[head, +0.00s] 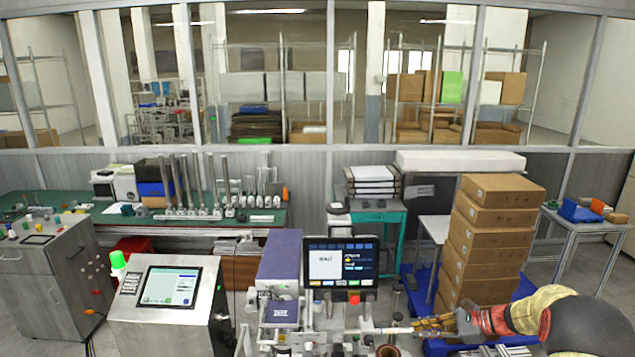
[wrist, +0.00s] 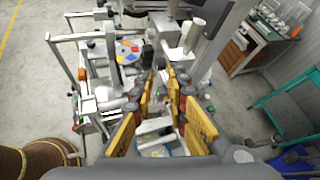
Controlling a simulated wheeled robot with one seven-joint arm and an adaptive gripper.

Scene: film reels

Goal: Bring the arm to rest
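My gripper (head: 436,325) reaches in from the lower right in the head view, its yellow fingers pointing left at the machine in the middle. In the wrist view my gripper (wrist: 163,120) shows its two yellow fingers apart with a gap between them. Nothing is held in that gap; parts of the machine show through it. My arm (head: 530,308), with orange, cream and dark grey links, stretches out to the right of the gripper. Its lower part is cut off by the picture edge.
The machine has a screen (head: 341,264) and metal posts close to the fingers. A stack of brown boxes (head: 484,240) stands on a blue pallet behind my arm. A steel cabinet (head: 168,300) stands at left. A brown ribbed roll (wrist: 35,160) is at the wrist view's lower left. Grey floor (wrist: 60,100) shows there.

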